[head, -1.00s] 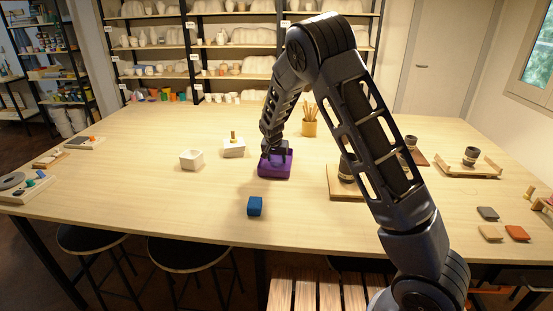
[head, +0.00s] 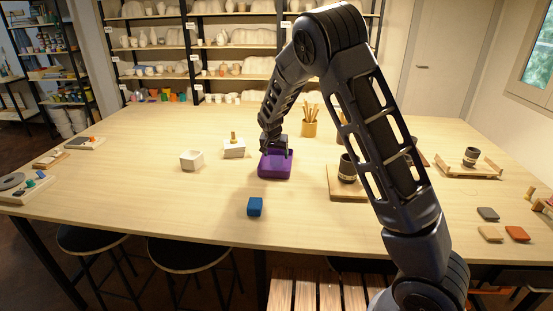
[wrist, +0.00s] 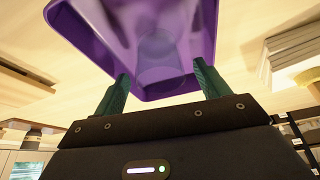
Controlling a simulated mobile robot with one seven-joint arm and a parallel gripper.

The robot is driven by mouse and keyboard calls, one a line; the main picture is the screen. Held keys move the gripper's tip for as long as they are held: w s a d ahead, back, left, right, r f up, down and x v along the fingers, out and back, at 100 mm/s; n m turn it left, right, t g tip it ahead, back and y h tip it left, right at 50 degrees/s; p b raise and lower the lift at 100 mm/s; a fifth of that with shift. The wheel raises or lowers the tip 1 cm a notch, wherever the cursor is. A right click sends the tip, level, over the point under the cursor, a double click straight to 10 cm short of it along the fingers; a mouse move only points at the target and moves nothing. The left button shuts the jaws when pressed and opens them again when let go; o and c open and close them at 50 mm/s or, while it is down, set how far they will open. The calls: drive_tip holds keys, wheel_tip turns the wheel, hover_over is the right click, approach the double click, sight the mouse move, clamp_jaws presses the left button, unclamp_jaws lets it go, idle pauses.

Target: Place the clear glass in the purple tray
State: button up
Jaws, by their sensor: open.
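The purple tray (head: 275,170) sits on the table in the middle of the head view, and its inside shows in the wrist view (wrist: 90,22). A faint, see-through round shape, apparently the clear glass (wrist: 163,62), is inside the tray in the wrist view, between and beyond my fingertips. I cannot make out the glass in the head view. My gripper (wrist: 163,88) is open, its two green fingers apart with nothing gripped between them. In the head view my gripper (head: 275,148) is just above the back part of the tray.
A blue block (head: 255,207) lies in front of the tray. A white bowl (head: 191,160) and a white box (head: 234,149) stand to the left. A tool pot (head: 309,129) is behind, right. A dark cup (head: 347,168) on a wooden board is to the right, partly behind my arm.

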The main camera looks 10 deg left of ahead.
drive_tip(key=v, duration=0.8)
drive_tip(key=shift+r, duration=0.15)
drive_tip(key=s+d+r, duration=0.4)
drive_tip(key=d+r, duration=0.1)
drive_tip(key=d, duration=0.4)
drive_tip(key=s+d+r+g+y, duration=0.1)
drive_tip(key=s+d+r, duration=0.3)
drive_tip(key=d, duration=0.5)
drive_tip(key=s+d+r, duration=0.3)
drive_tip(key=d+r, duration=0.2)
drive_tip(key=d, duration=0.5)
drive_tip(key=s+d, duration=0.6)
drive_tip(key=s, duration=0.6)
drive_tip(key=s+d+r+n+t, duration=0.1)
drive_tip(key=s+d, duration=0.6)
drive_tip(key=s, duration=0.5)
